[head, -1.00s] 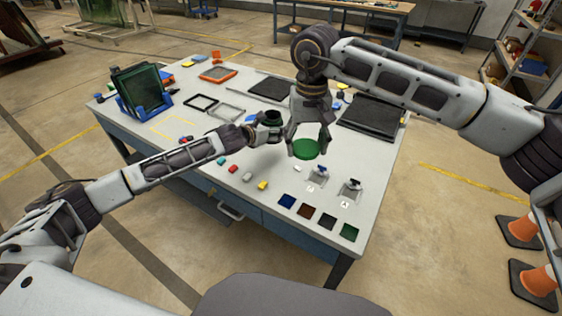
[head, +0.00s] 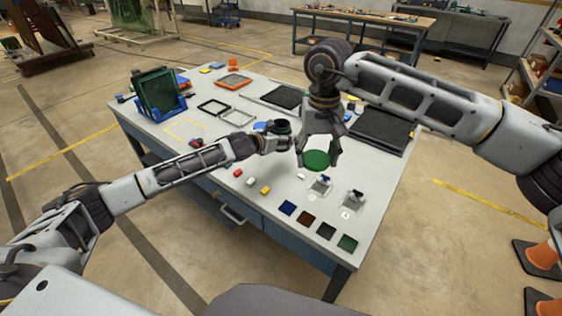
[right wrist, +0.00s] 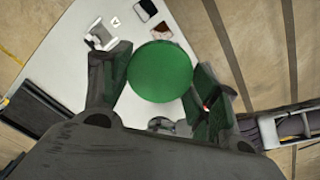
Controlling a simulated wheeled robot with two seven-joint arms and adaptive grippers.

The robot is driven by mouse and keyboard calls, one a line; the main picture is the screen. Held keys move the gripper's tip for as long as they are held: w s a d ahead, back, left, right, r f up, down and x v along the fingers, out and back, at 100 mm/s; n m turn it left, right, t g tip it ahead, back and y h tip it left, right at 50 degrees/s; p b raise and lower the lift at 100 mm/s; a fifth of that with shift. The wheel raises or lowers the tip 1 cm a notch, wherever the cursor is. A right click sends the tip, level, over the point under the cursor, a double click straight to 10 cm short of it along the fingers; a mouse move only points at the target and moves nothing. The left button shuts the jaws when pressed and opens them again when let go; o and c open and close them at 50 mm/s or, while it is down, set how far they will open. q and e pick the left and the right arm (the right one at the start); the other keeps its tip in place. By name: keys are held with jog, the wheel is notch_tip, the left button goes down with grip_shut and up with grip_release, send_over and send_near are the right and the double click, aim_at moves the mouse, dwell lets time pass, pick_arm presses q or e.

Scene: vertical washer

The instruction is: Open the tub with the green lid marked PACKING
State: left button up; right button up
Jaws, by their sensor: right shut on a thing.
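The round green lid (head: 317,160) is between the fingers of my right gripper (head: 317,156), which is shut on it above the table. The lid's plain green face fills the middle of the right wrist view (right wrist: 160,72), with a finger on each side. No lettering can be read on it. A small dark tub (head: 282,126) with an open-looking top is at my left gripper (head: 280,138), just left of the lid and apart from it. The left fingers appear closed around the tub. Its inside is too small to make out.
The table (head: 225,205) carries small coloured blocks (head: 252,182), two little clamp-like stands (head: 320,184) and a row of colour squares (head: 306,220) near the front. A blue rack (head: 165,110) with panes, frames and dark trays (head: 382,132) stand behind.

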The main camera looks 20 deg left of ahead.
pick_arm(q)
jog(key=shift+f, duration=2.85)
jog(key=shift+f, duration=1.9)
jog(key=o, duration=2)
jog(key=shift+f, duration=0.1)
jog(key=shift+s, duration=0.1)
jog(key=shift+v, duration=6)
